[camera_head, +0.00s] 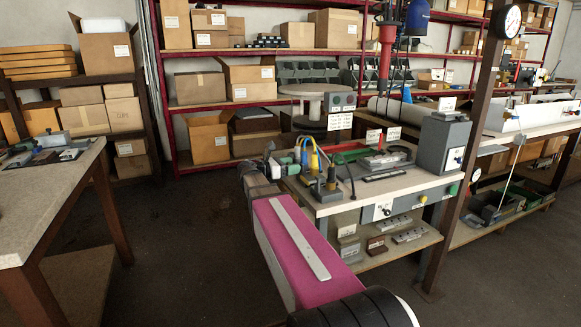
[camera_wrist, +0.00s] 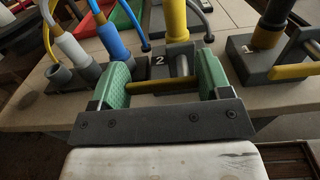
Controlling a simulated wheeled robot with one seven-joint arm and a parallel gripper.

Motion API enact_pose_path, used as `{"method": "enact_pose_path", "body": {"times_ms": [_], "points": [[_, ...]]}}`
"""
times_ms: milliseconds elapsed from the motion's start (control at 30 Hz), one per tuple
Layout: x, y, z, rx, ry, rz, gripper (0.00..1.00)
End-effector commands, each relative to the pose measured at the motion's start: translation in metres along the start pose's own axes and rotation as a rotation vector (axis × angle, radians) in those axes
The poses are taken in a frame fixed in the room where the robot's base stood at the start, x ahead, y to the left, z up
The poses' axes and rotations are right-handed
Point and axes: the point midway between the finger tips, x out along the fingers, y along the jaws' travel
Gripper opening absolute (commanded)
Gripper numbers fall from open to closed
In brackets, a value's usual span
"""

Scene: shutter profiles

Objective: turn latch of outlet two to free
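Outlet two is a dark block marked "2" (camera_wrist: 159,60), seen in the wrist view with a thick yellow plug (camera_wrist: 177,22) standing upright in it. Its latch shows as a yellow bar (camera_wrist: 160,86) lying crosswise in front of the block, by a grey rod (camera_wrist: 182,66). My gripper (camera_wrist: 163,80) has its green fingers wide apart, one near each end of the bar. I cannot tell whether they touch it. In the head view my gripper (camera_head: 288,163) is at the left end of the bench, and the latch is too small to make out.
Another dark outlet block (camera_wrist: 252,62) with a yellow bar (camera_wrist: 294,71) stands close on the right. Grey sockets (camera_wrist: 85,72) with blue and yellow-ended hoses stand close on the left. The bench (camera_head: 340,202) also carries a grey box (camera_head: 443,143).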

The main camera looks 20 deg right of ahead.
Motion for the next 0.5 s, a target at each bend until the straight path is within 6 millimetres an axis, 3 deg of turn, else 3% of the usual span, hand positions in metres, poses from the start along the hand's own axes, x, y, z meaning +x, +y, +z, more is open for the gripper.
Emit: {"method": "enact_pose_path", "body": {"times_ms": [500], "points": [[-0.0001, -0.0013, 0.0024, 0.113, 0.0, -0.001, 0.47]]}}
